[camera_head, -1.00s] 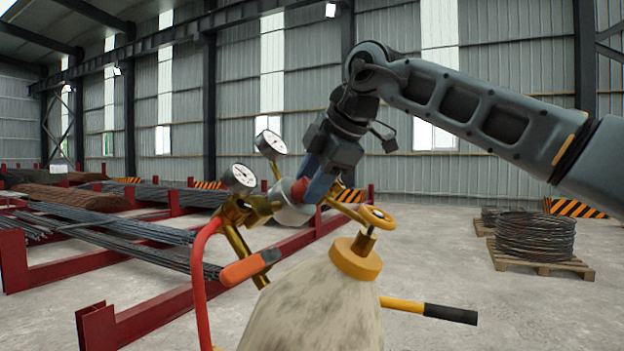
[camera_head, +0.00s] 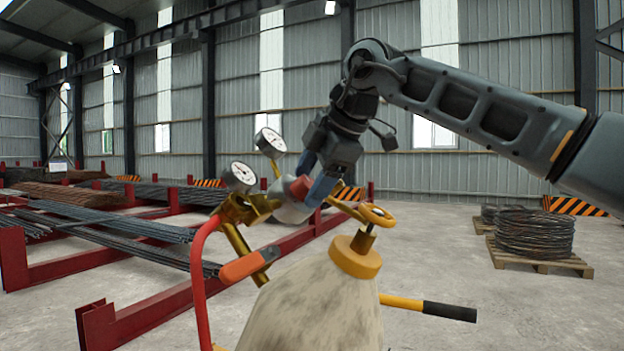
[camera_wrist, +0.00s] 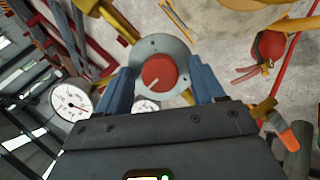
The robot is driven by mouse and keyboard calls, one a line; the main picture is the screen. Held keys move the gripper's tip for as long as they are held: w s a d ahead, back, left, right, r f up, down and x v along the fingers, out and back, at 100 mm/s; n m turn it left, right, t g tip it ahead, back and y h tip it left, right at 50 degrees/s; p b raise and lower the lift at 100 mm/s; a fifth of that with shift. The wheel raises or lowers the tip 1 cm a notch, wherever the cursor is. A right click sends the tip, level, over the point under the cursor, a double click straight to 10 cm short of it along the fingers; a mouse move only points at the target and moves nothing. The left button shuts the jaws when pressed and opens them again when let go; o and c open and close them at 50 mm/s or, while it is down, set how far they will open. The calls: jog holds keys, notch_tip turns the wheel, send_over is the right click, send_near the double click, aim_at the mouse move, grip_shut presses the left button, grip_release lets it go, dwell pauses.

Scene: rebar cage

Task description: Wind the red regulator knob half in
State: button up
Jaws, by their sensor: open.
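The red regulator knob (camera_wrist: 158,72) shows face-on in the wrist view, with a pale mark pointing to its lower left. It sits on a round grey housing (camera_wrist: 176,50). In the head view the knob (camera_head: 300,188) is partly hidden by my fingers, beside the brass regulator (camera_head: 240,209). My gripper (camera_head: 312,182) is open, and its blue fingers stand apart on both sides of the knob. In the wrist view the open fingers of my gripper (camera_wrist: 163,88) leave a gap on each side of the knob.
Two gauges, one on the left (camera_head: 239,175) and one on the right (camera_head: 270,142), stand close to my gripper. The cylinder (camera_head: 315,305) with its yellow valve wheel (camera_head: 376,214) is in front. A red hose (camera_head: 197,270) hangs left. Open floor lies right.

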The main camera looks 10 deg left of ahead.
jog(key=b+v, duration=0.1)
jog(key=v, duration=0.6)
jog(key=shift+d+r, duration=0.25)
jog(key=shift+r, duration=0.05)
jog(key=shift+s, duration=0.15)
